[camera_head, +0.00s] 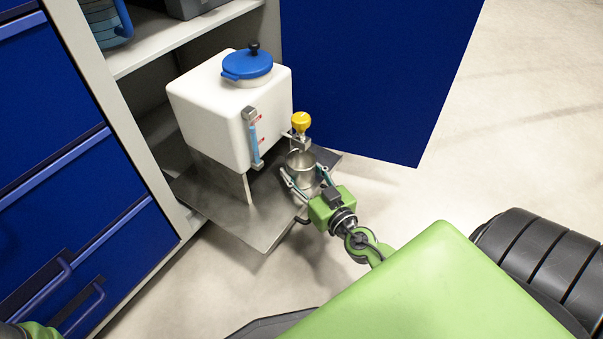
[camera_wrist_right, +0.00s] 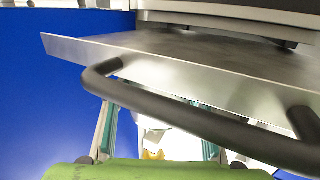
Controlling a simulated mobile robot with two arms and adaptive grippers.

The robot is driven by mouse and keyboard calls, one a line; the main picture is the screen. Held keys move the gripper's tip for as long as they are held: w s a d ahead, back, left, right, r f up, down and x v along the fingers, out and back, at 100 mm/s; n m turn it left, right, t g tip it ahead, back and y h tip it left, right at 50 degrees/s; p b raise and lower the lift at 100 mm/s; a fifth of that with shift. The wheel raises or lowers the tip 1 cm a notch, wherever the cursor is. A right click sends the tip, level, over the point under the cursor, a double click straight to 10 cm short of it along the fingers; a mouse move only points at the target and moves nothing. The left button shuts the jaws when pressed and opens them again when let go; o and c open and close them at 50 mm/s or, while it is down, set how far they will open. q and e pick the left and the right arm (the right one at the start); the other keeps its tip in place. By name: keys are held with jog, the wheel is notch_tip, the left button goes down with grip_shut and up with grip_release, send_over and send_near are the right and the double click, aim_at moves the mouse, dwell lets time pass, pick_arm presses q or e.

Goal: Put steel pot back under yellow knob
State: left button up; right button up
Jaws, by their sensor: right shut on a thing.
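The steel pot (camera_head: 301,166) is upright, just below the yellow knob (camera_head: 301,121) on the front of the white tank (camera_head: 215,115). My right gripper (camera_head: 303,180) is shut on the pot, with one finger on each side of it. The pot is at the front right of the grey metal tray (camera_head: 235,218); whether its base touches the tray is hidden. In the right wrist view, the tray's edge (camera_wrist_right: 200,75) and the gripper's fingers (camera_wrist_right: 158,135) show, and the pot cannot be made out clearly. My left gripper's fingers are out of view.
A black handle (camera_wrist_right: 190,122) on the tray crosses the right wrist view close to the fingers. Blue drawers (camera_head: 75,190) are at the left. The floor at the right is clear.

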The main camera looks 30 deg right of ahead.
jog(key=shift+r, duration=0.1)
jog(key=o, duration=1.4)
jog(key=shift+c, duration=0.2)
jog(key=shift+r, duration=0.15)
jog(key=s+b, duration=0.2)
jog(key=s, duration=1)
jog(key=shift+a+r, duration=0.15)
jog(key=shift+a, duration=0.25)
